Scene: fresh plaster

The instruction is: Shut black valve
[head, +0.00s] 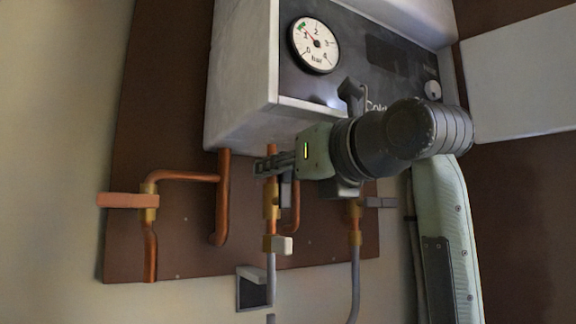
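The finger gap is not clear. My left gripper is not in view.
The white boiler (240,95) carries a pressure gauge (314,45). An orange lever (128,200) sits on the left copper pipe and a white one (283,245) on the middle pipe. A dark square wall box (252,289) is below. Wall at far left is clear.

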